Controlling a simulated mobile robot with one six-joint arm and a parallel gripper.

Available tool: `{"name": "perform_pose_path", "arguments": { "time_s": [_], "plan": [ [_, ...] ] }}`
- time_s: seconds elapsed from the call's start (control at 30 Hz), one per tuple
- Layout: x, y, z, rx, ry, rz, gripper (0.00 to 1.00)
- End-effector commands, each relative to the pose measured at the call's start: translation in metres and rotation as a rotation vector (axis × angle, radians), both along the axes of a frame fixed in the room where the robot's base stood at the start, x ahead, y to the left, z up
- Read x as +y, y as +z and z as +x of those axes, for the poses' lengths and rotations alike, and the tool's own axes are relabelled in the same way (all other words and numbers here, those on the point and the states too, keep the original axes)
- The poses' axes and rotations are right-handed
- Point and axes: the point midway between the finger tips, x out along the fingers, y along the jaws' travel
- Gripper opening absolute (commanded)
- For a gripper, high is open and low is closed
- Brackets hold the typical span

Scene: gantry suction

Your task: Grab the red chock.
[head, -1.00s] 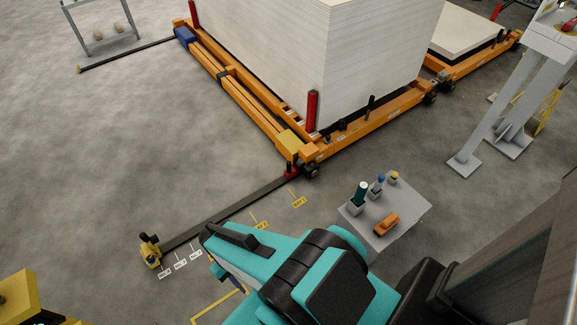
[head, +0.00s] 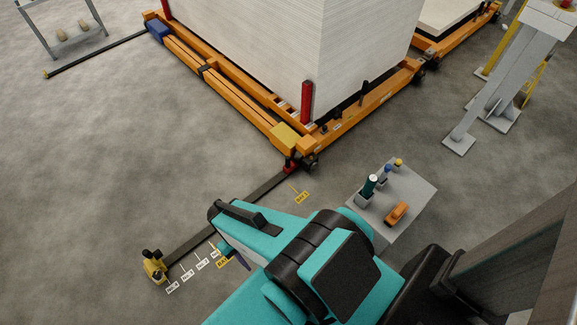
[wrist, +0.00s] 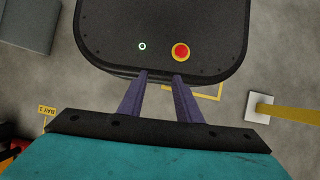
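The red chock (head: 290,167) is small in the head view. It sits on the floor at the near corner of the orange cart, by its wheel and the end of the dark floor rail. My gripper is mostly hidden behind my teal arm in the head view. In the wrist view my gripper (wrist: 162,77) shows two purple fingers apart, with nothing seen between them. It is well away from the chock. Some red and orange shows at the lower left edge of the wrist view, too cut off to tell what it is.
The orange cart (head: 240,106) carries a tall white stack (head: 270,45). A grey table (head: 408,186) holds an orange item (head: 396,212) and several small items. A grey post (head: 490,85) stands at right. A yellow-ended rail (head: 190,250) lies on the floor. Open floor is at left.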

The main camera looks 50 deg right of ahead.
Motion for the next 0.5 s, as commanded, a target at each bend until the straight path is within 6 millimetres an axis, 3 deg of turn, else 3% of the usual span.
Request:
{"name": "perform_pose_path", "arguments": {
  "time_s": [0.1,0.2,0.37,0.5],
  "plan": [
    [0.0,0.0,0.0,0.0,0.0,0.0,0.31],
    [0.0,-0.001,0.001,-0.001,0.0,0.001,0.44],
    [-0.004,-0.01,0.011,-0.017,-0.011,0.008,0.44],
    [-0.012,-0.03,0.034,-0.054,-0.035,0.024,0.44]
  ]
}}
